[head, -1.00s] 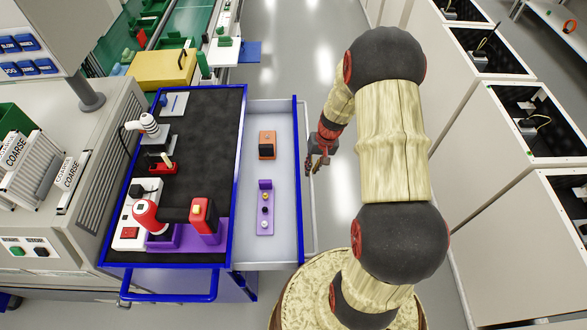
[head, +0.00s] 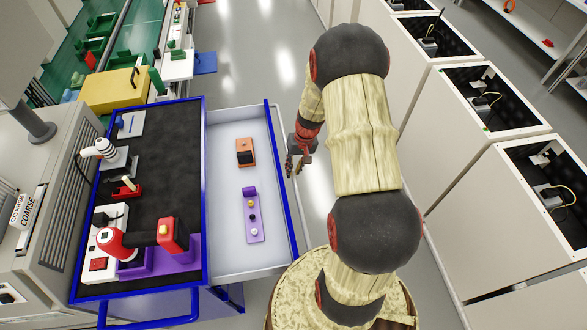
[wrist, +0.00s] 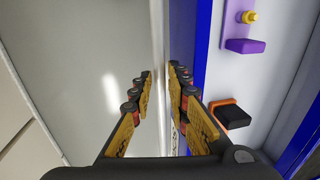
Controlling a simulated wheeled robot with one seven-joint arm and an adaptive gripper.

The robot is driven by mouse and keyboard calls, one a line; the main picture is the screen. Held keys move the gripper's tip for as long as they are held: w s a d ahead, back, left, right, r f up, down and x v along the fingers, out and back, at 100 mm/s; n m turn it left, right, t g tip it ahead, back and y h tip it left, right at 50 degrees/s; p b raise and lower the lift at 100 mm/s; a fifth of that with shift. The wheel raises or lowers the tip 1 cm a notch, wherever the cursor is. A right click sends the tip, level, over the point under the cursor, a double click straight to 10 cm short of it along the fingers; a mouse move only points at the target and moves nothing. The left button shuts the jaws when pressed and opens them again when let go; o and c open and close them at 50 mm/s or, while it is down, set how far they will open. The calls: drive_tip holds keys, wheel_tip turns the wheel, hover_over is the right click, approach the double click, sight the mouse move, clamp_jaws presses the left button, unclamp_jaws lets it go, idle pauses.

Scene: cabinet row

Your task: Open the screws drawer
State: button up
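The open drawer (head: 225,215) is pulled well out from the right side of the blue-framed cart (head: 203,200), and its grey inside is visible. My gripper (head: 298,168) is at the drawer's outer front side in the head view. In the wrist view, my gripper (wrist: 158,72) has its two fingers apart, with the pale handle bar (wrist: 157,40) running along the gap between them. The blue drawer front (wrist: 203,45) is just right of the fingers. Lettering on the drawer front is mostly hidden by the right finger, so I cannot read its name.
An orange-and-black block (head: 245,152) and a purple strip with small knobs (head: 252,215) lie in the drawer. A red-and-black tool (head: 140,238) stands on the cart's black top. White cabinets (head: 465,220) line the right.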

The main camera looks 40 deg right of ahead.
drive_tip(key=shift+o, duration=1.4)
drive_tip(key=shift+r, duration=0.1)
drive_tip(key=v, duration=1.1)
drive_tip(key=shift+r, duration=0.4)
